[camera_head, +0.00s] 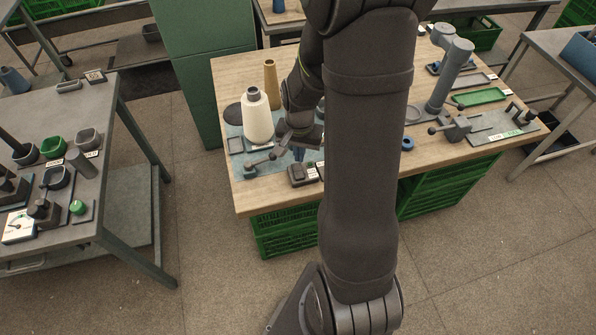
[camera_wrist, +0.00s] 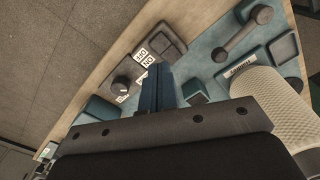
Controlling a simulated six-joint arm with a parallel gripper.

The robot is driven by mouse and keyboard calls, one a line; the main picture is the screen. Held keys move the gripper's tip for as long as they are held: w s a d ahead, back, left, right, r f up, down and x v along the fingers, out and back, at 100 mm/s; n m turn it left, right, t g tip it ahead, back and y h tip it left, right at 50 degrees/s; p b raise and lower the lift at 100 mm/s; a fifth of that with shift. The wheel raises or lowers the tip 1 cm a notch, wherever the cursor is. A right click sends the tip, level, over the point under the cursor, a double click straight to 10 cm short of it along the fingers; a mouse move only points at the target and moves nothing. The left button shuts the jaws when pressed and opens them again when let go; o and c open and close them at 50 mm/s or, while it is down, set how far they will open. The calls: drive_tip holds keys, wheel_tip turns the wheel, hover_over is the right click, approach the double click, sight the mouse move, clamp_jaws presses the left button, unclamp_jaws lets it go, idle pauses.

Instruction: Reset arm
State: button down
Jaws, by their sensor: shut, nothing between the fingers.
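My gripper (camera_head: 298,152) hangs over the left part of the wooden table, just right of the white cone, and my arm crosses the middle of the head view. In the wrist view its blue fingers (camera_wrist: 157,88) are together with nothing between them. The white yarn cone (camera_head: 257,120) stands upright on the blue-grey mat; its knitted side also shows in the wrist view (camera_wrist: 275,105). A lever with a round knob (camera_head: 262,159) lies in front of the cone. A box with a dial (camera_head: 303,174) and labels sits near the table's front edge, below the gripper.
A tan cone (camera_head: 271,84) stands behind the white one. At the table's right are a grey post (camera_head: 440,85), a green tray (camera_head: 479,97) and a clamp device (camera_head: 457,128). A separate bench (camera_head: 75,210) with cups stands at left. Green crates (camera_head: 285,232) sit below the table.

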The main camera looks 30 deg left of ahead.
drive_tip(key=shift+f, duration=0.15)
drive_tip(key=shift+f, duration=3.4)
drive_tip(key=shift+r, duration=0.1)
drive_tip(key=shift+r, duration=0.1)
wheel_tip(320, 180, up, 6)
wheel_tip(320, 180, down, 6)
drive_tip(key=shift+f, duration=0.1)
drive_tip(key=shift+r, duration=0.3)
wheel_tip(320, 180, up, 8)
wheel_tip(320, 180, up, 15)
drive_tip(key=n, duration=0.4)
hover_over(299, 174)
drive_tip(key=w+a, duration=0.1)
drive_tip(key=shift+w+a+f, duration=0.1)
